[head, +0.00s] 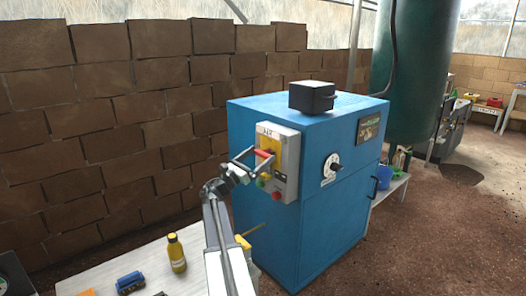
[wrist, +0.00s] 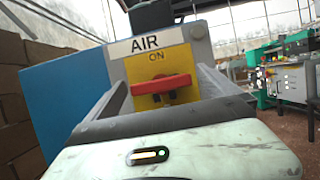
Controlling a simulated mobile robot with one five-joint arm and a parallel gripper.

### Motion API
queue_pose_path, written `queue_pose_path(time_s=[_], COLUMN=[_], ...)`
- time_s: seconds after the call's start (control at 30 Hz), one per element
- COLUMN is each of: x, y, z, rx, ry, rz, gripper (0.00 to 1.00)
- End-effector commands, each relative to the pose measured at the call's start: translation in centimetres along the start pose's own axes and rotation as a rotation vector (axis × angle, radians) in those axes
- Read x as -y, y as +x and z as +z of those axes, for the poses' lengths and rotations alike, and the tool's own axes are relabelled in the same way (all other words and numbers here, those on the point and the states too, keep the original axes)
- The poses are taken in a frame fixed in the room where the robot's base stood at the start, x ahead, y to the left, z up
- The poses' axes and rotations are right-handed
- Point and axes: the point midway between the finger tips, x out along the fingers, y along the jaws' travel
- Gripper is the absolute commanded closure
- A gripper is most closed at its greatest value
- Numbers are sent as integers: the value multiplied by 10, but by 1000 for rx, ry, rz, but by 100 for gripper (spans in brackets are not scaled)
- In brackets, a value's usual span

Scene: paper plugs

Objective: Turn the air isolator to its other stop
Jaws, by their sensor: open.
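The air isolator is a red bar handle (wrist: 162,84) on a yellow plate (wrist: 160,66), below a label reading AIR and ON in the wrist view. The handle lies roughly level, across the plate. In the head view the red handle (head: 264,153) shows on the grey box on the left face of the blue cabinet. My gripper (head: 254,158) is open, its two fingers reaching toward the isolator. In the wrist view the fingers of my gripper (wrist: 166,88) stand on either side of the handle. I cannot tell whether they touch it.
The blue cabinet (head: 310,225) carries a black box (head: 312,97) on top and a round dial (head: 331,169) on its front. Red and green buttons sit below the isolator. A white table (head: 130,262) with a yellow bottle (head: 176,253) stands at the left. Brown floor is free at the right.

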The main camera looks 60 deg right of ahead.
Motion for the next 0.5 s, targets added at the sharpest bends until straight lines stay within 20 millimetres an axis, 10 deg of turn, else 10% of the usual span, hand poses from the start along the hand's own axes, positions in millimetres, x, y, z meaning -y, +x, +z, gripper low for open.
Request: queue_pose_path(time_s=[0.37,0.5], x=[0,0], y=[20,20], z=[0,0], rx=[0,0], ry=[0,0], rz=[0,-1], gripper=[0,39])
